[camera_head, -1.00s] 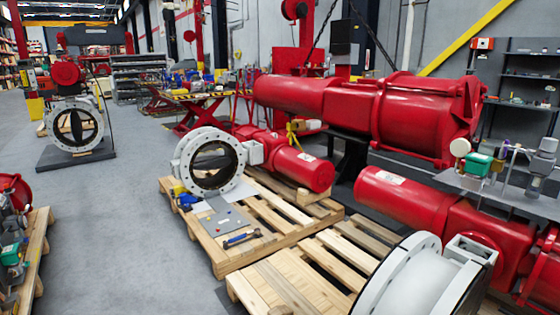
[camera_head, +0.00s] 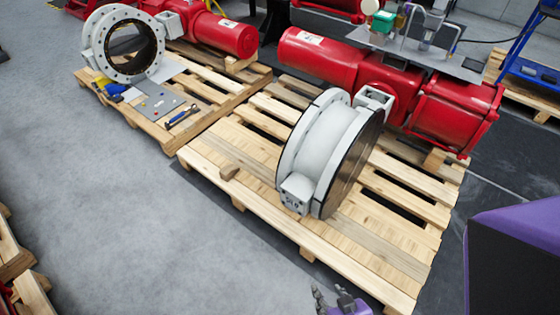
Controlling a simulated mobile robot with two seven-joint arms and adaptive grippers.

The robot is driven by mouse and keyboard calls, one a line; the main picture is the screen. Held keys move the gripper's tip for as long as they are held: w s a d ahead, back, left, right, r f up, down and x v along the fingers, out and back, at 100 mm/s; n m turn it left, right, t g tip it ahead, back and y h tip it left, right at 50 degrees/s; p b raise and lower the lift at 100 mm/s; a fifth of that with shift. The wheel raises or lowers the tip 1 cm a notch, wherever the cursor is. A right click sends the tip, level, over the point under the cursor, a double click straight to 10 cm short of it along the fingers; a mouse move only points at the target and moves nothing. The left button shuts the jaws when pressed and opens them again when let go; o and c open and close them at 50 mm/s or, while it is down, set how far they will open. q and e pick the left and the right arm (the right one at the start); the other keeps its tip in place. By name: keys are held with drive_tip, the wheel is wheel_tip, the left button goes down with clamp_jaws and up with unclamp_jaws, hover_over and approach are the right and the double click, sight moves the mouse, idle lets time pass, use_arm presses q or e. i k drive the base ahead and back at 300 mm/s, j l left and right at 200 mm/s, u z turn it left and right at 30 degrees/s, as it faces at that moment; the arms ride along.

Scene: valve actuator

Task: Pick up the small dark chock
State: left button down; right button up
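A small brown wedge-like block (camera_head: 230,172), which looks like the chock, lies on the left part of the near wooden pallet (camera_head: 255,205), left of a large white valve (camera_head: 325,150). It is darker than the boards around it. My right gripper (camera_head: 330,292) shows at the bottom edge, purple with dark grey fingers. Its fingertips appear apart with nothing between them. It is well below and to the right of the block, not touching it. The rest of this gripper is cut off by the frame. My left gripper is not in view.
The white valve with its red actuator (camera_head: 440,110) fills the pallet's middle and back. A second pallet (camera_head: 205,90) holds another valve, a grey plate and tools. Grey floor (camera_head: 130,220) is clear at the left.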

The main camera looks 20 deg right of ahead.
sight(229, 172)
drive_tip(key=z, duration=0.7)
drive_tip(key=i+j+z, duration=0.1)
drive_tip(key=i+j, duration=0.2)
